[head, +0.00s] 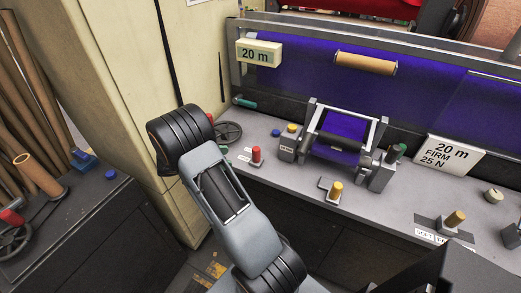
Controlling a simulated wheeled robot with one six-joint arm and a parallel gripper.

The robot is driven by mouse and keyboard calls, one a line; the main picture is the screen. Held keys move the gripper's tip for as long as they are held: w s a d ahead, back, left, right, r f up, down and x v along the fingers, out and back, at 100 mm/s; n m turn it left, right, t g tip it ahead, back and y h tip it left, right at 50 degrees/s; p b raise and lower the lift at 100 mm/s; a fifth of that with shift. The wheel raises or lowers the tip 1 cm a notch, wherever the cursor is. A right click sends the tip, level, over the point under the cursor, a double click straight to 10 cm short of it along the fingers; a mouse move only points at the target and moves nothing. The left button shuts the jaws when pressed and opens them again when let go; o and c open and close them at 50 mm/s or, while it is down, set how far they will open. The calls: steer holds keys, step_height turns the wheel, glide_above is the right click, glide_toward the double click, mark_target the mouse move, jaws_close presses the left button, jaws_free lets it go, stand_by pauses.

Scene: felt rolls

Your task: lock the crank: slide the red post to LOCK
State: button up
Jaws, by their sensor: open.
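A dark handwheel (228,132), which looks like the crank, sits behind the post, partly hidden by my arm. My arm's grey link and black joints cross the middle of the view. My gripper's fingers do not show.
A roller stand (338,136) with purple felt is right of the post. A beige cabinet (122,60) is at left. Another handwheel (14,241) is at far left.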

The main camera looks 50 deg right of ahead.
steer(key=f+n+h, duration=0.1)
steer(key=p, duration=0.3)
glide_above(261, 159)
steer(key=shift+s+a+f, duration=0.1)
steer(key=shift+f, duration=0.15)
jaws_close()
stand_by(0.6)
